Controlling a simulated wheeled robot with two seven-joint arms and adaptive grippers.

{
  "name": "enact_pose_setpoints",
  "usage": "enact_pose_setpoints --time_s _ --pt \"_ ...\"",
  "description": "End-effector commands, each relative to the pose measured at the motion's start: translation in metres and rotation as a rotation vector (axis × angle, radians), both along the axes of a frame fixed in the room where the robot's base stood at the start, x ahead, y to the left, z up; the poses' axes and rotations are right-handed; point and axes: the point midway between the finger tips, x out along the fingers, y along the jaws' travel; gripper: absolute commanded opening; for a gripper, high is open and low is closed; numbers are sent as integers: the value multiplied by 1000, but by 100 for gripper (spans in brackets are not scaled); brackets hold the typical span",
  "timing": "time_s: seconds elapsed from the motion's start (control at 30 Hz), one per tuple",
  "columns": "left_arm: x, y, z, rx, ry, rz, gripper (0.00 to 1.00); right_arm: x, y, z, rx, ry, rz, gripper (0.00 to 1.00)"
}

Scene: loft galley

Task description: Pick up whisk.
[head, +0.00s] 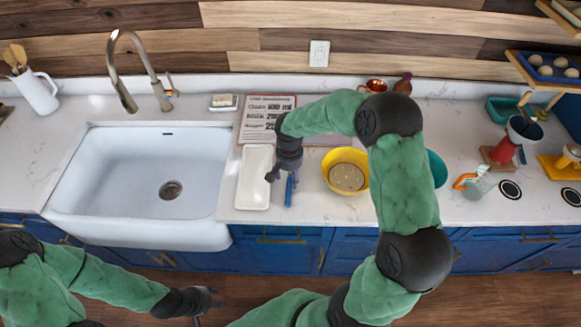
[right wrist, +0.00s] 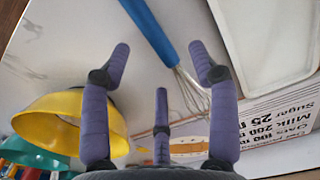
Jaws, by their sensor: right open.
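The whisk has a blue handle (head: 289,190) and thin wire loops, and lies on the counter. In the right wrist view its handle (right wrist: 150,33) runs in from the top, and its wires (right wrist: 190,92) pass partly behind a finger. My right gripper (head: 282,176) is above the whisk in the head view and hides its wire end. In the right wrist view this gripper (right wrist: 158,64) has its fingers spread, with the whisk crossing the gap beyond them and nothing held. My left gripper (head: 216,297) is low in front of the counter, its fingers apart and empty.
A white tray (head: 241,192) lies just left of the whisk, and a yellow bowl (head: 331,180) stands to its right. A recipe board (head: 256,107) lies behind. The sink (head: 115,170) is further left. A teal bowl (head: 438,170) is partly behind my right arm.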

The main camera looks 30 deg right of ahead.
Motion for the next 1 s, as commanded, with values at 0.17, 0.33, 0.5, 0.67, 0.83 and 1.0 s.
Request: enact_pose_setpoints --time_s 0.17,0.33,0.5,0.67,0.83,1.0 --pt "0 0 -1 0 -1 0 40 -2 -1 -12 1 2 -1 61" --pt "0 0 -2 0 0 0 40 -6 -2 -36 1 3 -1 61" --pt "0 0 -3 0 -1 0 40 -5 -2 -51 0 0 0 61" --pt "0 0 -3 0 -1 0 40 -4 -2 -51 0 -1 -1 61" --pt "0 0 -3 0 0 0 40 -5 -2 -51 0 -1 -1 24" --pt "0 0 -3 0 -1 0 40 -5 -2 -51 0 -1 -1 0"
